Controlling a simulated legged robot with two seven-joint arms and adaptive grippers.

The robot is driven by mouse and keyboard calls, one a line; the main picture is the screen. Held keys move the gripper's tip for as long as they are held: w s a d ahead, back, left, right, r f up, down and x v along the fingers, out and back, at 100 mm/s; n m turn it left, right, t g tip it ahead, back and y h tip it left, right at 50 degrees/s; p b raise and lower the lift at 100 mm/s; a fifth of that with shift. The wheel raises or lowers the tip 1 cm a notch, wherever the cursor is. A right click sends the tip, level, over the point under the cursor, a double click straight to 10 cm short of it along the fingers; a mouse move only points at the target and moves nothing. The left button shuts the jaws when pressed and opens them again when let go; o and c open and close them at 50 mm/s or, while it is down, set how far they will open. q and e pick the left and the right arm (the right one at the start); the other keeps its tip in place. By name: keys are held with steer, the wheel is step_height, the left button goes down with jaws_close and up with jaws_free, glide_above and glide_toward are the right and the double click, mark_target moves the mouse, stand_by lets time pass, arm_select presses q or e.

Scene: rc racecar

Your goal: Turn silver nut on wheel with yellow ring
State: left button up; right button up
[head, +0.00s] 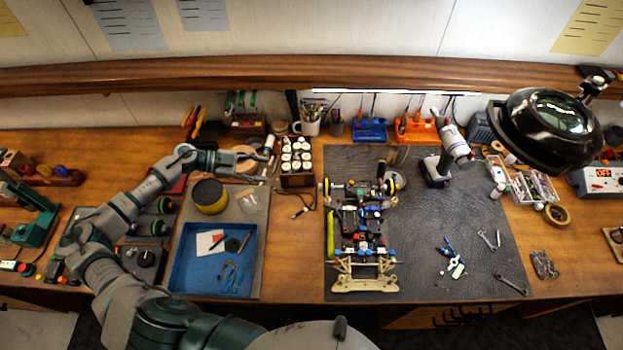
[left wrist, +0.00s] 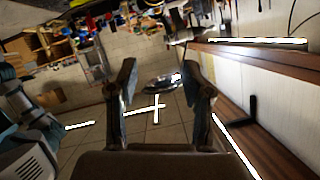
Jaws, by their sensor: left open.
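The RC car chassis (head: 362,232) lies on the dark mat right of centre in the head view. The silver nut is too small to make out. My left gripper (head: 266,160) is open and empty above the bench, left of the car and near the white-capped bottles. Its two spread fingers also show in the left wrist view (left wrist: 160,84), with nothing between them. My right gripper is not in view.
A blue tray (head: 185,275) and a yellow-black tin (head: 210,197) are by my left arm. A power driver (head: 437,168) and a black magnifier lamp (head: 545,128) are right. The dark mat (head: 460,215) has free room.

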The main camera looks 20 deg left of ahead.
arm_select(q)
steer(key=a+f+b, duration=0.3)
steer(key=f, duration=0.2)
steer(key=b, duration=0.2)
glide_toward(320, 187)
steer(key=f+p+x, duration=0.1)
steer(key=x, duration=0.6)
steer(key=shift+w+f+p, duration=0.25)
steer(key=shift+w+p, duration=0.1)
steer(key=shift+p, duration=0.05)
steer(key=shift+a, duration=0.3)
steer(key=c, duration=0.4)
steer(key=shift+a, duration=0.2)
steer(key=c, duration=0.4)
steer(key=shift+a, duration=0.1)
jaws_close()
steer(key=shift+d, duration=0.7)
steer(key=o, duration=0.7)
jaws_free()
steer(key=shift+d, duration=0.2)
steer(key=shift+c, duration=0.2)
steer(key=shift+o, duration=0.7)
steer(key=shift+a, duration=0.2)
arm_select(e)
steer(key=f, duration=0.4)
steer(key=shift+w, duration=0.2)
